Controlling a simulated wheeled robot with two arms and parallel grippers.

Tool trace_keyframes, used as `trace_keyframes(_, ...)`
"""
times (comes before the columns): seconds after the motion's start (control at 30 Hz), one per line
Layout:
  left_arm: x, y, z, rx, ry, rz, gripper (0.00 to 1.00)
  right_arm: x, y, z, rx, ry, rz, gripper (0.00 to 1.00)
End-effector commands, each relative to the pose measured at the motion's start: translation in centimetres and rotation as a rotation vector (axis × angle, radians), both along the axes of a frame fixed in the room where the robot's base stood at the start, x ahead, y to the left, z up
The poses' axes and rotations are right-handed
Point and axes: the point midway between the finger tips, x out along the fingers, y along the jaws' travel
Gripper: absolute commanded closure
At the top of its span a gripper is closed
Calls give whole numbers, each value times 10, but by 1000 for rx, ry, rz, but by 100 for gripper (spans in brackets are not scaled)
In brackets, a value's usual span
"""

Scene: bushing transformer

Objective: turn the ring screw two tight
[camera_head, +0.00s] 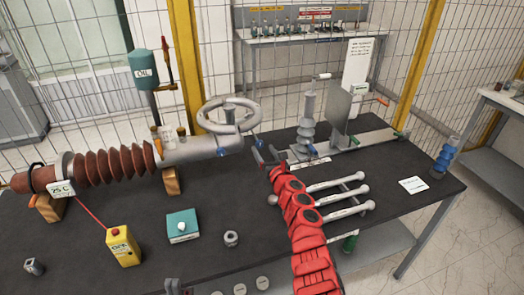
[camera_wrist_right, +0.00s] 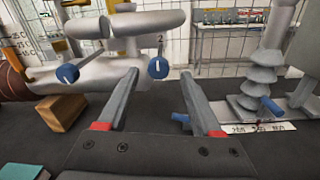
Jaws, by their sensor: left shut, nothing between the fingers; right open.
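Ring screw two is a blue ring with a "2" label above it in the right wrist view (camera_wrist_right: 158,67). It hangs at the end of the grey horizontal cylinder (camera_wrist_right: 100,76) and also shows in the head view (camera_head: 258,143). My right gripper (camera_head: 264,152) is open, its fingers pointing at this screw. In the wrist view the screw appears between the fingertips (camera_wrist_right: 160,77); I cannot tell whether they reach around it. Another blue ring screw (camera_wrist_right: 67,73) is further left on the cylinder. My left gripper (camera_head: 172,287) is shut and empty at the bottom edge, mostly out of view.
A grey ring (camera_head: 228,116) stands above the cylinder. A brown ribbed bushing (camera_head: 115,172) is left, on wooden blocks. A grey insulator (camera_head: 306,125) stands right of my gripper. A yellow meter (camera_head: 122,246) and teal box (camera_head: 182,226) are nearer.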

Motion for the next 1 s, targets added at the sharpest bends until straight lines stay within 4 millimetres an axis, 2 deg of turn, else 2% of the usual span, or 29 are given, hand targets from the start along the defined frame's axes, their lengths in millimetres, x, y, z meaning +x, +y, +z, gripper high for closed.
trace_keyframes(0.2,0,0,-8,0,0,0,100,14,5,0,0,0,-1,33)
trace_keyframes(0.6,0,0,-8,0,0,0,100,17,8,2,-3,-3,4,33)
trace_keyframes(0.67,0,0,-8,0,0,0,100,17,8,2,-3,-3,4,42)
trace_keyframes(0.9,0,0,-8,0,0,0,100,17,8,2,-2,-3,4,86)
trace_keyframes(1.0,0,0,-8,0,0,0,100,17,8,2,-2,-3,4,100)
